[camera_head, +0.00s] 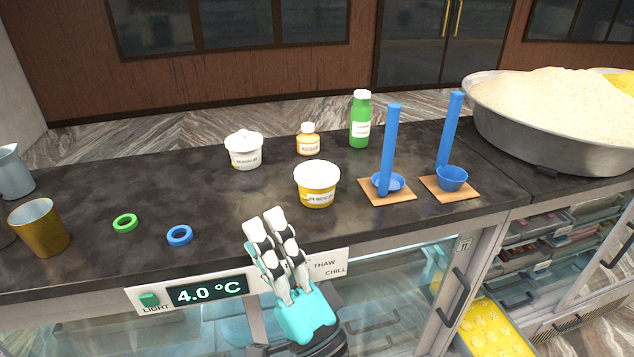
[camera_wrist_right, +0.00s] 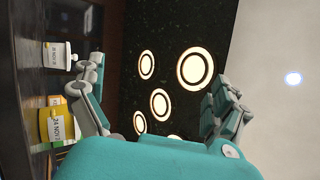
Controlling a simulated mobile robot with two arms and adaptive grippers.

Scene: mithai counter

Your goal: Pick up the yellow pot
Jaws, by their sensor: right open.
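The yellow pot (camera_head: 317,195) has a white lid and a white label. It stands upright on the dark counter near its front edge, left of the blue ladles. In the right wrist view the yellow pot (camera_wrist_right: 45,126) shows at the left edge, turned sideways, beside a finger. My right gripper (camera_head: 265,220) is at the counter's front edge, to the left of and nearer than the pot. Its fingers are open and empty, apart from the pot; it also shows in the wrist view (camera_wrist_right: 158,82). My left gripper is not in view.
A white pot (camera_head: 244,153), an orange-labelled bottle (camera_head: 308,140) and a green bottle (camera_head: 360,120) stand behind. Blue ladles (camera_head: 388,160) rest on wooden squares at right. A blue ring (camera_head: 180,235), green ring (camera_head: 125,223) and brass cup (camera_head: 40,228) are at left.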

